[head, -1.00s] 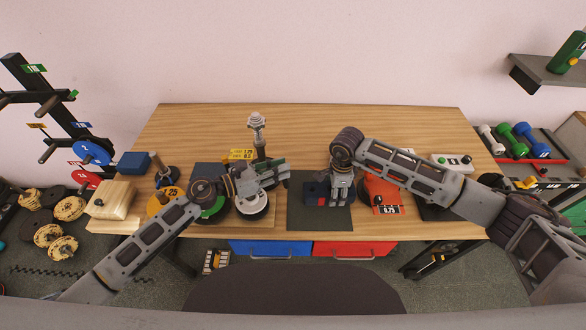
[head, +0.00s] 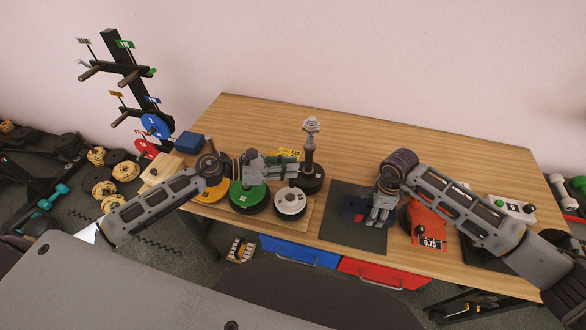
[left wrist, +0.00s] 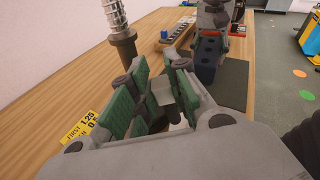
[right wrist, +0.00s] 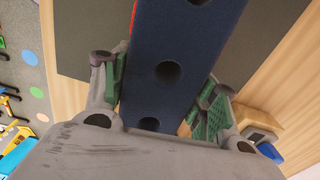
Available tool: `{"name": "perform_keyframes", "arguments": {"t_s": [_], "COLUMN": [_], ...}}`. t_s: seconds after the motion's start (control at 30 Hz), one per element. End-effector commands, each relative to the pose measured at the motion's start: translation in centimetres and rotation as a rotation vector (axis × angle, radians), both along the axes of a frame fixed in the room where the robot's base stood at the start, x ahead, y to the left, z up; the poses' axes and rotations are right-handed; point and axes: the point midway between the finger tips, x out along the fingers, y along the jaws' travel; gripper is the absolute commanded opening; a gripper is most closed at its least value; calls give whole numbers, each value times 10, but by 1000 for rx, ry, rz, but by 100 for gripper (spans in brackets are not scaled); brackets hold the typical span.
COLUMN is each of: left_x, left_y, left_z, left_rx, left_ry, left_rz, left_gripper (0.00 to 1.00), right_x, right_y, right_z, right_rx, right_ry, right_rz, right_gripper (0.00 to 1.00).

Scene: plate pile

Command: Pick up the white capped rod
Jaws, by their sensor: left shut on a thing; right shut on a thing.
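My left gripper (head: 287,166) is above the green plate (head: 248,196) and the white plate (head: 290,203). In the left wrist view, its green pads (left wrist: 155,96) close on a small pale piece (left wrist: 161,91), mostly hidden. I cannot tell whether this is the white capped rod. A dark post (head: 309,158) with a ribbed silver-white top (head: 311,130) stands apart beside this gripper. My right gripper (head: 381,212) is shut on a dark blue block (head: 353,206) with round holes, on the dark mat. The block (right wrist: 178,65) fills the right wrist view between the pads.
The dark mat (head: 340,232) lies at the table's front. An orange plate marked 0.75 (head: 428,226) is right of it, partly behind my right arm. A blue block (head: 189,143) sits at the left edge. The table's back half (head: 400,130) is clear.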

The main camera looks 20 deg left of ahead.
Motion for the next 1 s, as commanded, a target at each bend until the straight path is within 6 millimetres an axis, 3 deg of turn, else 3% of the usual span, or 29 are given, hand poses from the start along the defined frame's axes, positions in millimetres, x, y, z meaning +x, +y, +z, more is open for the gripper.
{"name": "perform_keyframes", "arguments": {"t_s": [0.5, 1.0], "left_x": [0, 0], "left_y": [26, 34], "left_z": [11, 14], "left_rx": [158, 202], "left_ry": [-3, -2], "left_rz": [-1, 1], "left_gripper": [0, 0], "right_x": [0, 0], "right_y": [1, 0], "right_z": [0, 0], "right_rx": [2, 1], "right_ry": [0, -1], "right_rz": [1, 0], "right_gripper": [29, 29]}}
